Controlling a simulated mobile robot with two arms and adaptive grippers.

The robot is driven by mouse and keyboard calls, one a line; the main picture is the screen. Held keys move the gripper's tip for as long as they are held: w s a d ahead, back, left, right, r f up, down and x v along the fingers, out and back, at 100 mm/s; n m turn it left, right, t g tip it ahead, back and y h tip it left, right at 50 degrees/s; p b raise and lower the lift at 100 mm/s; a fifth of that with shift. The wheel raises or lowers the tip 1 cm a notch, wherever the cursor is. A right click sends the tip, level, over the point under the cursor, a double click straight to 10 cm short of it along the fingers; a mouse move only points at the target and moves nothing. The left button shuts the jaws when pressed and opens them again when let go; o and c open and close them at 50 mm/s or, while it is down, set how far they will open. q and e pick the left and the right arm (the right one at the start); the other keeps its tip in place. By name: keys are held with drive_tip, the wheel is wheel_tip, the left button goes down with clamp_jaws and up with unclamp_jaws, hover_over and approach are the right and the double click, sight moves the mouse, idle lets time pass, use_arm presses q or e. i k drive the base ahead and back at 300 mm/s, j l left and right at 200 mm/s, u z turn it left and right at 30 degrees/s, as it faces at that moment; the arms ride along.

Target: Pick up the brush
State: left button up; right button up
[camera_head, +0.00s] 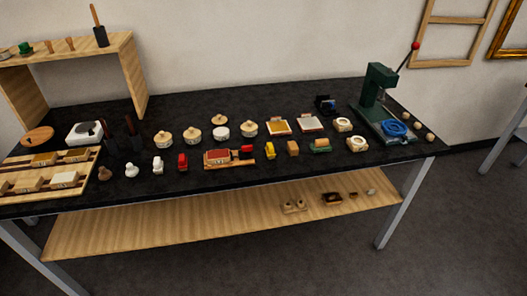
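A slim brown stick (95,14) stands slightly tilted in a dark cup (100,37) on top of the wooden shelf at the left; it may be the brush's handle, but no bristles show. Dark upright pieces with brown tips (131,126) stand on the black worktop (300,95) below the shelf; they are too dark to tell whether one is a brush. Neither of my grippers is in view.
The wooden shelf (140,80) rises at the worktop's left. Several lidded pots, small blocks and a red-topped box (216,158) fill the middle. A green press (380,90) with a red-knobbed lever stands at right. A lower wooden shelf (190,225) holds several small pieces.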

sight(270, 153)
drive_tip(key=i+j, duration=0.15)
drive_tip(key=j, duration=0.2)
drive_tip(key=i+j+z, duration=0.15)
drive_tip(key=j+z, duration=0.25)
drive_tip(key=j, duration=0.25)
drive_tip(key=i+j+z, duration=0.1)
drive_tip(key=j+z, duration=0.35)
drive_tip(key=j, duration=0.15)
